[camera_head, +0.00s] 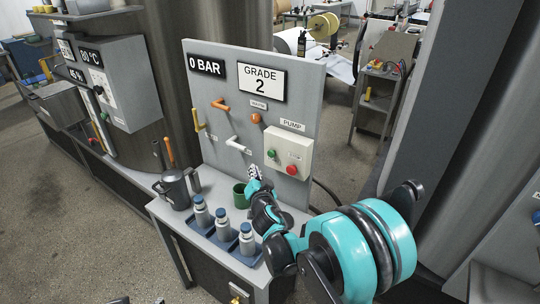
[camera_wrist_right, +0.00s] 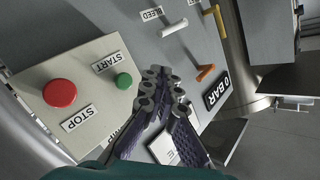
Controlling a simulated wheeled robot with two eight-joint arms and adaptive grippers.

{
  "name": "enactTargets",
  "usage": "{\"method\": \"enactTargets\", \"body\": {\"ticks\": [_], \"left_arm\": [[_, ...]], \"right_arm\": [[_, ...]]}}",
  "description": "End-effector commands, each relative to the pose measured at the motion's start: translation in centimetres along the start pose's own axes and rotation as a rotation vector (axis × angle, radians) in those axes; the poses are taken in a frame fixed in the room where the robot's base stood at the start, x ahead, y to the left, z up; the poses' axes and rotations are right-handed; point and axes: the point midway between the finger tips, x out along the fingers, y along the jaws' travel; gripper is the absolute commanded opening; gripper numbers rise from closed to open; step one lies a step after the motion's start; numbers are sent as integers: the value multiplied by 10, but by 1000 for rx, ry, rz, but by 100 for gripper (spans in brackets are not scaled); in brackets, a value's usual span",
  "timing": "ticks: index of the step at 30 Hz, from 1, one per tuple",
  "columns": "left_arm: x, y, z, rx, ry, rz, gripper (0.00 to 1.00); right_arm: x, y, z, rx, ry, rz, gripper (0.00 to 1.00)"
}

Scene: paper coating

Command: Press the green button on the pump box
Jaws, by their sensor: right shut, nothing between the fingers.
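The pump box (camera_head: 300,146) is a pale box on the right of the grey panel, under a PUMP label. Its green button (camera_head: 271,153) is at the upper left and its red button (camera_head: 291,170) at the lower right. In the right wrist view the green button (camera_wrist_right: 124,81) is by the START label and the red button (camera_wrist_right: 60,93) by STOP. My right gripper (camera_head: 254,172) is shut and empty, in front of the panel, below and left of the green button. Its fingertips (camera_wrist_right: 160,78) appear beside the green button, apart from it in the picture. Small dark parts at the bottom edge may be my left gripper.
The panel (camera_head: 219,145) carries orange, yellow and white handles, a 0 BAR sign and a GRADE 2 sign. On the bench below stand a grey jug (camera_head: 175,190), a green mug (camera_head: 240,195) and a blue tray (camera_head: 190,227) with several blue-capped bottles.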

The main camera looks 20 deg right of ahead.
Motion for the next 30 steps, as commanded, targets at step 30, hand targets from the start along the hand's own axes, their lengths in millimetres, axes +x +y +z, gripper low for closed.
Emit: {"method": "enactTargets", "body": {"ticks": [30], "left_arm": [[0,0,0,0,0,0,58]], "right_arm": [[47,34,-34,0,2,-1,0]]}}
